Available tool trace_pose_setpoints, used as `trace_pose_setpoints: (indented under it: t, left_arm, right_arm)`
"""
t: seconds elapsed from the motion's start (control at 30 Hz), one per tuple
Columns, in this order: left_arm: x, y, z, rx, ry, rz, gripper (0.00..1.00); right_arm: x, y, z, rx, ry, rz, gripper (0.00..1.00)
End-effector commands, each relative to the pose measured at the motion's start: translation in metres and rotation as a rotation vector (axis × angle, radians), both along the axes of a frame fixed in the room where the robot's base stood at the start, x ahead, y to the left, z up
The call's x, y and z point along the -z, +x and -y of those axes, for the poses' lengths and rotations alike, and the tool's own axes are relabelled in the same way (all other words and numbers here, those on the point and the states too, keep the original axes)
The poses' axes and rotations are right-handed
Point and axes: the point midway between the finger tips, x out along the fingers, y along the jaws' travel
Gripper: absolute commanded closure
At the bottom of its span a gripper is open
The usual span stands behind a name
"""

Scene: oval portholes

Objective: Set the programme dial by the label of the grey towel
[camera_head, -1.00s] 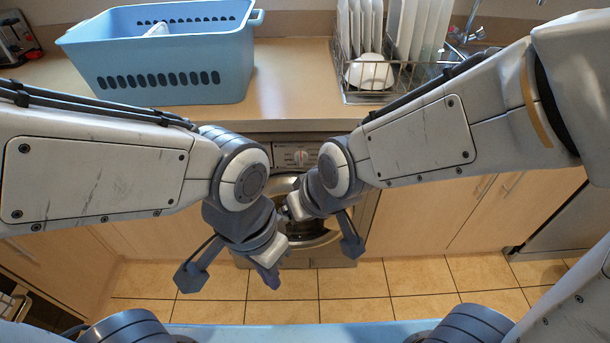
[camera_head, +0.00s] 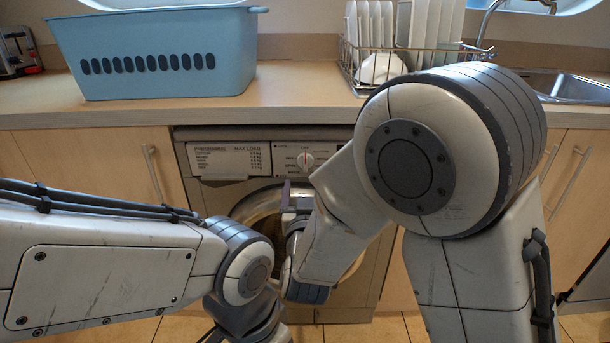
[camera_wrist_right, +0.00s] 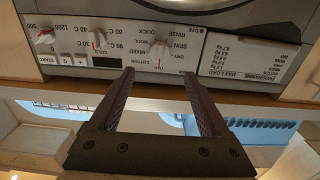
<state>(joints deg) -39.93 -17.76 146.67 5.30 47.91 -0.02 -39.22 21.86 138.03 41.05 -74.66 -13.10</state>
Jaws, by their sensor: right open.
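The programme dial (camera_head: 305,160) is a pale round knob on the washing machine's control panel, ringed by printed words. In the right wrist view the panel is upside down; the dial (camera_wrist_right: 160,50) has a red mark near its bottom edge, and COTTON, MIXED, SPIN, RINSE and QUICK are printed around it. My right gripper (camera_wrist_right: 158,73) is open and empty, fingers pointing at the panel, one either side of the dial's line, apart from it. In the head view its fingers (camera_head: 290,192) show below the dial. My left gripper's fingers are out of frame. I see no grey towel or its label.
The washing machine's round door (camera_head: 258,203) is below the panel, partly behind my arms. A programme and max load table (camera_head: 228,158) is left of the dial. The counter edge overhangs above. A blue basket (camera_head: 150,60) and dish rack (camera_head: 395,65) stand on the counter.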

Motion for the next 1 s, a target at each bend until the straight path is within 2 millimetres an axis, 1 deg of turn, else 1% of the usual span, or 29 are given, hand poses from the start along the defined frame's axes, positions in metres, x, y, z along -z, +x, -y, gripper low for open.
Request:
trace_pose_setpoints:
  t: [0.03, 0.2, 0.4, 0.5, 0.6, 0.87, 0.9, 0.93, 0.97, 1.0]
  left_arm:
    - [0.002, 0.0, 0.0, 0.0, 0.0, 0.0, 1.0]
    - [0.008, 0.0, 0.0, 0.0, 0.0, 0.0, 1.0]
    - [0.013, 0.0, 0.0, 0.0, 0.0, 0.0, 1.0]
    - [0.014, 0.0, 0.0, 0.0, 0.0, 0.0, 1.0]
    - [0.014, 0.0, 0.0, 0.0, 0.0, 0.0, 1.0]
    - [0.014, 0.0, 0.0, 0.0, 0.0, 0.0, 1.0]
    - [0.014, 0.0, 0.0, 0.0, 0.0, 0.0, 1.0]
    - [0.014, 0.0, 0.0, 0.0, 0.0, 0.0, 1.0]
    - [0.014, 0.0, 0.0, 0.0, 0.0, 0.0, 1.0]
    - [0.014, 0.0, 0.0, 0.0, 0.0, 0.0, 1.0]
  right_arm:
    - [0.0, 0.009, 0.002, 0.005, 0.002, 0.002, 0.2]
    - [0.001, 0.042, 0.002, 0.003, 0.001, 0.002, 0.2]
    - [0.001, 0.074, 0.001, 0.002, 0.002, -0.001, 0.2]
    - [0.0, 0.084, 0.001, 0.0, 0.001, -0.001, 0.2]
    - [0.0, 0.089, 0.001, 0.0, 0.0, -0.001, 0.2]
    - [-0.001, 0.09, 0.001, -0.001, 0.0, -0.002, 0.2]
    - [-0.001, 0.09, 0.0, -0.001, 0.0, -0.002, 0.28]
    - [-0.001, 0.09, 0.0, -0.001, 0.0, -0.002, 0.39]
    - [-0.001, 0.09, 0.0, -0.001, 0.0, -0.002, 0.51]
    - [-0.001, 0.09, 0.0, -0.001, 0.0, -0.002, 0.66]
